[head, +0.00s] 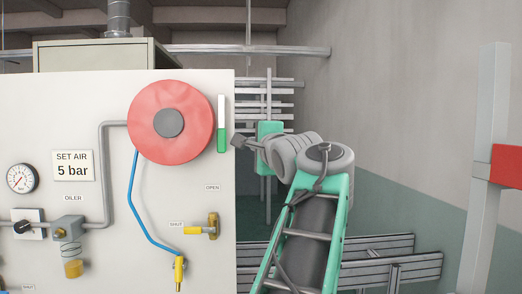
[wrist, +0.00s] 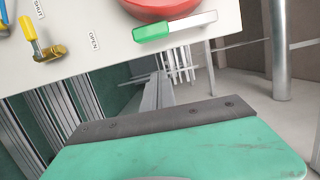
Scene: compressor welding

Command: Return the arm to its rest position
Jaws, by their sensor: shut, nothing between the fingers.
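My arm, with a green frame and grey joints, rises from the bottom of the head view and bends left at its top. My gripper (head: 237,142) is the small dark end at the right edge of the white panel (head: 100,90). In the wrist view, a green part of mine with a dark edge fills the bottom, and the fingertips are not clearly seen.
A yellow-handled valve (head: 208,228) and a blue hose (head: 139,205) with a yellow nozzle are on the panel's front. Metal rails (head: 400,245) lie low behind my arm. A grey post (head: 485,160) with a red block stands at right.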

